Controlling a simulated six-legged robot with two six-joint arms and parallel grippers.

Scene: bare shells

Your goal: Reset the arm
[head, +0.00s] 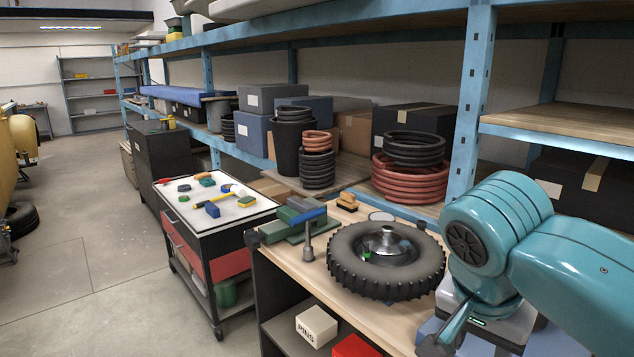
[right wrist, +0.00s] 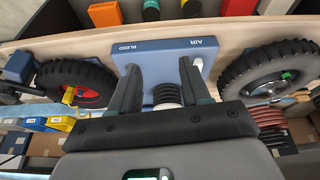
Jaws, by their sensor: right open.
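My right arm (head: 500,235), teal, comes in from the right in the head view and bends down over the right end of the workbench. The dark end at the bottom edge of that view is partly cut off. In the right wrist view my right gripper (right wrist: 160,75) has its two dark fingers spread apart. They are over the front of a blue box (right wrist: 165,55) with "AIR" and "BLEED" lettering. Nothing is gripped between them; whether they touch the box is unclear. My left gripper is in neither view.
A black tyre with a metal hub (head: 385,260) lies on the wooden bench (head: 300,262), left of my arm. Another tyre with a red hub (right wrist: 75,85) shows in the wrist view. A blue shelf post (head: 474,100) rises behind my arm. A tool cart (head: 215,235) stands left.

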